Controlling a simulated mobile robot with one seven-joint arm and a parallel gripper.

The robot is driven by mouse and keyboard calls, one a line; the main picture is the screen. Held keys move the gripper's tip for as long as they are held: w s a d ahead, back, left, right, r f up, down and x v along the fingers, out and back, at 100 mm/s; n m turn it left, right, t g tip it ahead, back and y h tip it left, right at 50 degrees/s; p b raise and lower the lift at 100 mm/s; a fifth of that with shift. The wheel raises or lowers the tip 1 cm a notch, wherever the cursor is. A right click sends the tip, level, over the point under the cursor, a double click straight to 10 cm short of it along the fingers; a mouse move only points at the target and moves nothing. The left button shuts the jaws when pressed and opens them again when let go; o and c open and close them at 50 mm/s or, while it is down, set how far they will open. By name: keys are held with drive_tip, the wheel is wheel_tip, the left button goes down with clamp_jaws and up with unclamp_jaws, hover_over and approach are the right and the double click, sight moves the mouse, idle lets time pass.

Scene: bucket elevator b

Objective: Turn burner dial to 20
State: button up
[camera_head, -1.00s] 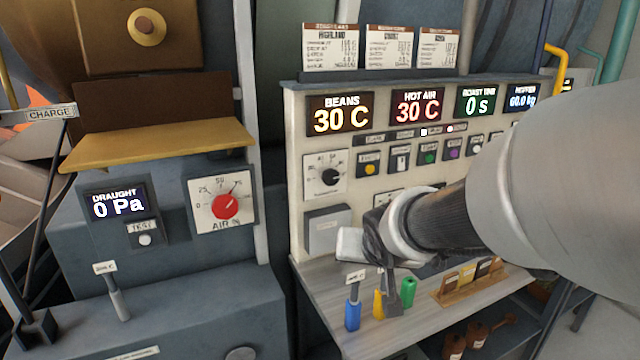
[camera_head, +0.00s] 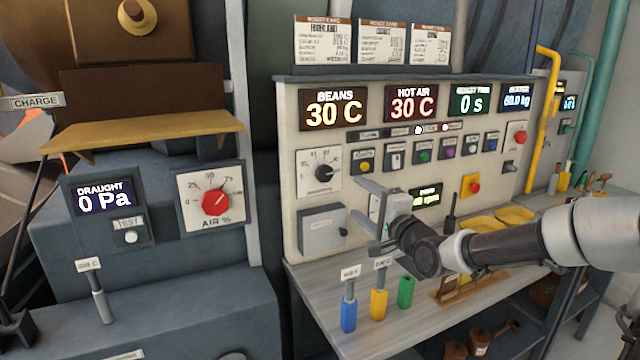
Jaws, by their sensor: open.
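No dial has a label that I can clearly read as burner. A black dial (camera_head: 323,172) with a numbered scale sits on the cream panel's left side, below the beans display. A red knob (camera_head: 519,136) on a pale plate sits at the panel's right end; its label is too small to read. A red dial (camera_head: 215,203) on the grey cabinet at left is marked AIR %. My gripper (camera_head: 362,207) is open and empty, in front of the panel, below and right of the black dial. It appears apart from all the dials and hides part of the lower panel.
Blue (camera_head: 348,315), yellow (camera_head: 379,302) and green (camera_head: 405,292) handles stand at the bench's front left. A red button (camera_head: 473,186) on yellow and yellow trays (camera_head: 497,219) lie behind my arm. A yellow pipe (camera_head: 545,110) rises at right. A grey box (camera_head: 322,231) protrudes below the black dial.

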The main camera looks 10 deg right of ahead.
sight(326, 175)
drive_tip(key=x, duration=1.7)
drive_tip(key=shift+c, duration=0.4)
drive_tip(key=c, duration=1)
drive_tip(key=shift+f, duration=0.1)
